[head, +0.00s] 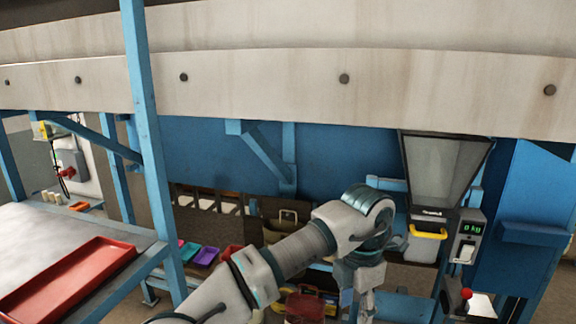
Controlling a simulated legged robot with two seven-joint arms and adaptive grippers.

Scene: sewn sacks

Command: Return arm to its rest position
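One of my arms, which I take to be the left, comes in from the bottom edge left of centre. It reaches up to the right and bends down at the wrist. Its gripper (364,304) hangs at the bottom edge, partly cut off, so its fingertips and anything between them are hidden. My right gripper is out of view.
A red tray (65,280) lies on a table at left. A blue post (150,150) rises beside it. Small colourful trays (205,256) and bags sit behind my arm.

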